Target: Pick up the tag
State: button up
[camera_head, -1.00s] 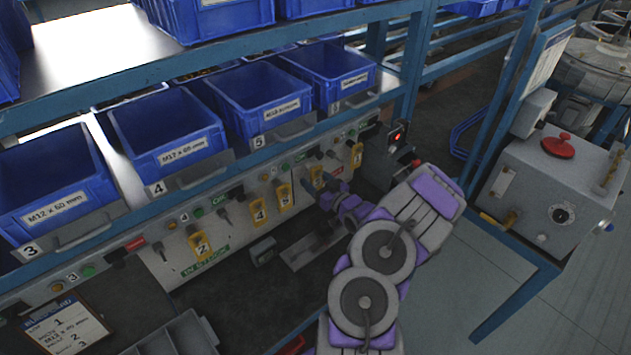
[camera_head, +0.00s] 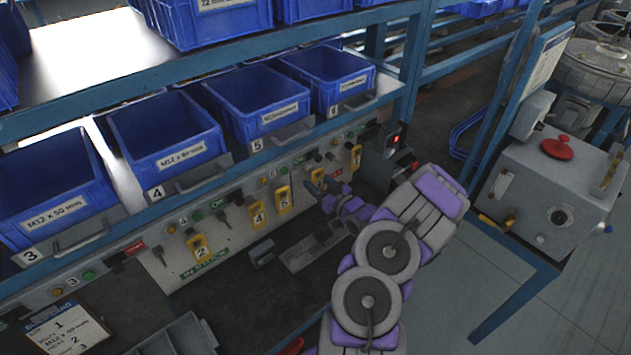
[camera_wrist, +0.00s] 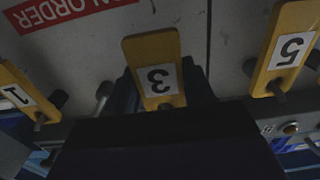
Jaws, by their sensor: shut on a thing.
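A yellow tag with a black 3 on a white label (camera_wrist: 158,72) fills the middle of the wrist view, upside down there. My gripper (camera_wrist: 165,95) is shut on this tag, its dark fingers showing behind and beside it. In the head view my gripper (camera_head: 326,188) is at the panel, right of the tag marked 5 (camera_head: 283,197). The held tag (camera_head: 318,174) shows only partly there, mostly covered by the gripper. I cannot tell whether it is still on its peg.
Other yellow tags hang close by: 4 (camera_head: 257,213), 2 (camera_head: 200,247) and 1 (camera_head: 355,157). Black knobs and switches stick out of the panel between them. Blue bins (camera_head: 262,104) stand on the shelf above. A grey control box (camera_head: 545,185) stands at the right.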

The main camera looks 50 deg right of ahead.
jog(key=s+a+p, duration=0.2)
jog(key=s+p, duration=0.1)
jog(key=s, duration=1.4)
jog(key=shift+r, duration=0.25)
jog(key=shift+r+p, duration=0.25)
jog(key=shift+p, duration=0.25)
jog(key=s+p, duration=0.2)
jog(key=s, duration=0.5)
jog(key=shift+s+a, duration=0.25)
jog(key=shift+a, duration=0.1)
dwell(0.4)
dwell(1.0)
